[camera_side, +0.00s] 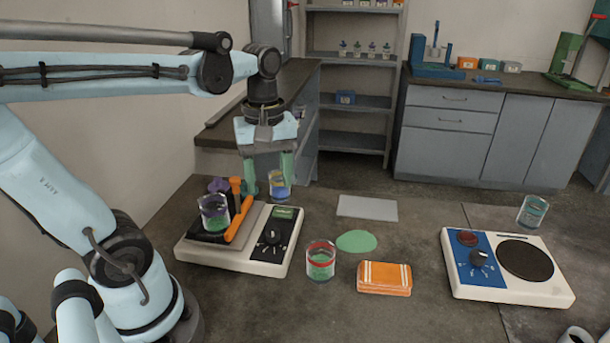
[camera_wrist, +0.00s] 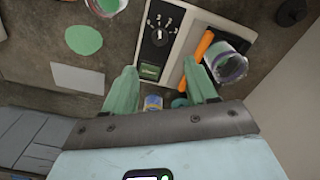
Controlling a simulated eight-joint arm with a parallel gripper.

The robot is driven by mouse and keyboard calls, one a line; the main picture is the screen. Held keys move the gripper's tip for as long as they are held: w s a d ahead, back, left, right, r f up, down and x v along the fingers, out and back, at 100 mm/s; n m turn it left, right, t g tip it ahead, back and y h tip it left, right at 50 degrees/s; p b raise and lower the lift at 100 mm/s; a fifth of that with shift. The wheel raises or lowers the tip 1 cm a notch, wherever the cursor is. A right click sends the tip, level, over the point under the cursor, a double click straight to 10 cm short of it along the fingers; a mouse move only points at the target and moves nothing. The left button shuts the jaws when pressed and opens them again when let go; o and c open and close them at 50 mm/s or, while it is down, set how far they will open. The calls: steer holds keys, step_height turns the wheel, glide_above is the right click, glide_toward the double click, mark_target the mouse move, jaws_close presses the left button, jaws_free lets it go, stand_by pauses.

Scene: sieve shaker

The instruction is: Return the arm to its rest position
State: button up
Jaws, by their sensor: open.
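My gripper (camera_side: 268,182) hangs pointing down on the far side of the black-and-white device (camera_side: 270,240). Its two green fingers are spread apart, and they also show in the wrist view (camera_wrist: 160,78). A glass jar with blue and yellow bands (camera_side: 280,185) appears beside the right finger in the side view. In the wrist view the small jar (camera_wrist: 153,102) shows between the fingers, near the gripper body. I see nothing clamped between the fingertips. The arm is stretched out over the bench from the left.
A purple-rimmed jar (camera_side: 214,216) and an orange-handled tool (camera_side: 239,218) are on the device's plate. A red-rimmed jar (camera_side: 320,262), green powder (camera_side: 356,241), an orange block (camera_side: 384,278) and a white sheet (camera_side: 367,208) lie to the right. A blue-and-white hotplate (camera_side: 507,267) stands farther right.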

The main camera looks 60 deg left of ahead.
stand_by(0.3)
steer(key=w+d+f+m+t, duration=0.3)
steer(key=d+m+t, duration=0.3)
steer(key=m, duration=0.8)
steer(key=shift+t, duration=0.6)
